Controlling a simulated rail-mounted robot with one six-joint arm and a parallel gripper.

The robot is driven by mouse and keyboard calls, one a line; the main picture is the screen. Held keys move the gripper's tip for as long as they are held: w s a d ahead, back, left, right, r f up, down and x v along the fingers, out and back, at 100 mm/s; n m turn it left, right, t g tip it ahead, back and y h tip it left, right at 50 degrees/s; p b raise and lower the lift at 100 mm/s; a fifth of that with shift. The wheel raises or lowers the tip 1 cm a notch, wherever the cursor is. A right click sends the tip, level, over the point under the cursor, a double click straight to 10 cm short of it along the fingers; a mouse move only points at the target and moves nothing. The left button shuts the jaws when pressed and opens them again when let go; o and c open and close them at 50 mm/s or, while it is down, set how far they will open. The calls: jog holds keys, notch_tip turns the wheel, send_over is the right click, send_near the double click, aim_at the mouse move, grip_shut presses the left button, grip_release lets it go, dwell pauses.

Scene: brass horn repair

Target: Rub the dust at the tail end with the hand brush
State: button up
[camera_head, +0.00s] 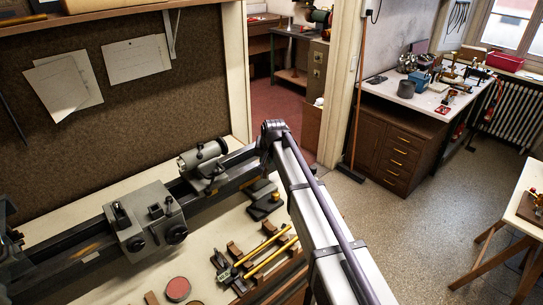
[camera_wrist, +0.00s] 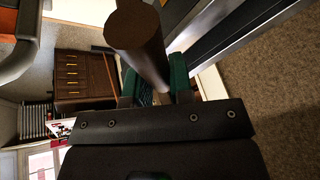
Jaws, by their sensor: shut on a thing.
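The lathe (camera_head: 95,245) runs along the workbench in the head view. Its tail end, with the grey tailstock (camera_head: 203,158), is at the far right of the bed, beside the bend of my arm. I cannot make out dust there. In the wrist view my gripper (camera_wrist: 155,82) has green fingers shut on a dark brown round handle (camera_wrist: 145,50), which I take for the hand brush. Its blunt round end faces the camera; its bristles are not visible. The gripper and brush do not show in the head view, so their distance from the tail end is unclear.
Brass rods (camera_head: 268,258) on wooden rests, small tools and a round red-topped tin (camera_head: 178,288) lie on the bench front. A wooden drawer cabinet (camera_head: 400,150) stands across the room; it also shows in the wrist view (camera_wrist: 85,72). The floor (camera_head: 400,215) between is clear.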

jog(key=s+a, duration=0.5)
jog(key=shift+a, duration=0.35)
dwell(0.5)
notch_tip(320, 180, up, 6)
jog(key=p, duration=0.6)
jog(key=shift+r, duration=0.1)
notch_tip(320, 180, up, 3)
jog(key=p, duration=0.3)
